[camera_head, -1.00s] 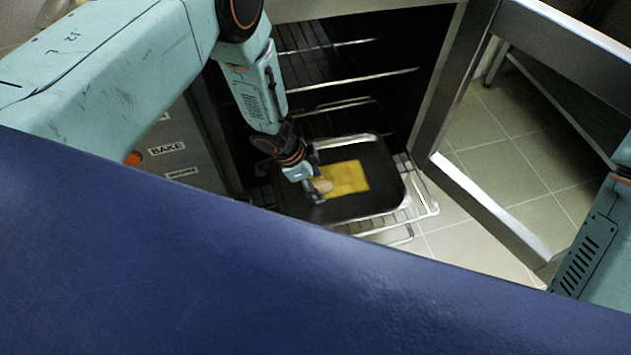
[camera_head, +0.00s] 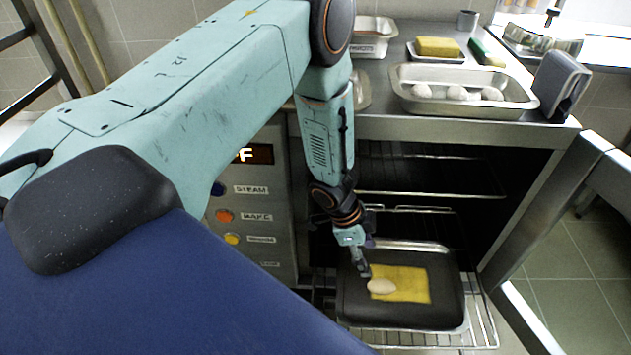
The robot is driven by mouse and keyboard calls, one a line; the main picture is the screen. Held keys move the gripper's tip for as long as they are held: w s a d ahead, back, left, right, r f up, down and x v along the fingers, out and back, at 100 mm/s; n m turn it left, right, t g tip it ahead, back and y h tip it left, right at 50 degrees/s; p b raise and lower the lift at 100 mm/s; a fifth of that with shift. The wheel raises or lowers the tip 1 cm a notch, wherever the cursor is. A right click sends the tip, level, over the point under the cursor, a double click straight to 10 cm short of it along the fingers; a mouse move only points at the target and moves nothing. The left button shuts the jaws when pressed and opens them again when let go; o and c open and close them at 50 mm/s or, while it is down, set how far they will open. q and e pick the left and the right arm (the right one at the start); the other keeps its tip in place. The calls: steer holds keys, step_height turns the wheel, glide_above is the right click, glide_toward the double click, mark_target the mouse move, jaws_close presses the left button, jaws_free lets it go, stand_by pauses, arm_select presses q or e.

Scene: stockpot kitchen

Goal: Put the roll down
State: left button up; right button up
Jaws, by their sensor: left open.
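A pale oval roll (camera_head: 381,286) lies on the left part of a yellow mat (camera_head: 412,284). The mat lies in a dark tray (camera_head: 375,315) on the pulled-out wire rack of the open oven. My left gripper (camera_head: 366,272) is open, pointing down at the upper left of the roll. It is very close to the roll; I cannot tell whether a finger touches it. My right gripper is out of view.
The oven door (camera_head: 545,205) stands open on the right. A control panel (camera_head: 245,215) is left of the oven.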

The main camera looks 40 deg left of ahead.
arm_select(q)
steer(key=s+d+f+n, duration=0.25)
steer(key=s+n, duration=0.25)
steer(key=s, duration=0.4)
steer(key=s+a+r+n+g+y, duration=0.1)
steer(key=s+a+n+y, duration=0.1)
steer(key=s, duration=0.7)
steer(key=s+a+r+n+g+y, duration=0.1)
steer(key=s+a+n, duration=0.3)
steer(key=s, duration=0.6)
steer(key=shift+s+n+y, duration=0.15)
steer(key=shift+n+y, duration=0.45)
steer(key=shift+n, duration=0.6)
steer(key=shift+s+a, duration=0.1)
